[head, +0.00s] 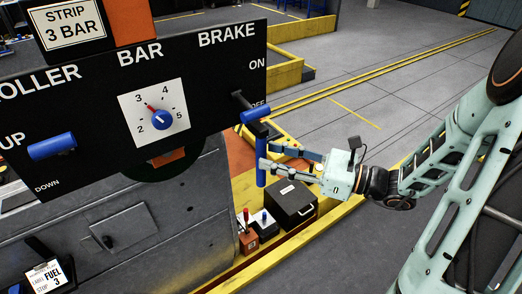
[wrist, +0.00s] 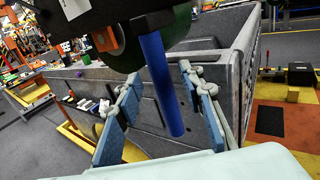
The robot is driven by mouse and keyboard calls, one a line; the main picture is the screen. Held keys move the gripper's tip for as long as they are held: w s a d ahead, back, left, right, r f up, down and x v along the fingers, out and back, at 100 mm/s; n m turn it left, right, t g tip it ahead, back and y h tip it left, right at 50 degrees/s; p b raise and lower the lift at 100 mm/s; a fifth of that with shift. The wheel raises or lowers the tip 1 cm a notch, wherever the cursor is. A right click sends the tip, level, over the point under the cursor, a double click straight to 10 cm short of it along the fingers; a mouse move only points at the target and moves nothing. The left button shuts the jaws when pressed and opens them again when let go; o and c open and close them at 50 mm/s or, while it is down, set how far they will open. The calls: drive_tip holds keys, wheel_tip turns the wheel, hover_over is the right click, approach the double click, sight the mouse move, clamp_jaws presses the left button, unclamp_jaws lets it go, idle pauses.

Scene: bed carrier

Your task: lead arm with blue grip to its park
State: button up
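The upright blue grip (head: 261,174) hangs below the black panel at its right end. In the wrist view the blue grip (wrist: 163,85) slants down from a dark part that carries it. My gripper (head: 266,157) comes in from the right, its fingers reaching around the grip. In the wrist view my gripper (wrist: 165,112) is open, with a finger on each side of the grip and visible gaps. The rest of the lead arm is mostly hidden behind the panel. I cannot make out its park.
The black panel (head: 95,105) carries a BAR dial (head: 157,119), a blue ROLLER handle (head: 51,146) and a blue-handled BRAKE lever (head: 256,112) just above my gripper. A black box (head: 291,204) and small switch boxes stand below. Open grey floor lies to the right.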

sight(261, 153)
drive_tip(key=shift+x, duration=1.85)
clamp_jaws()
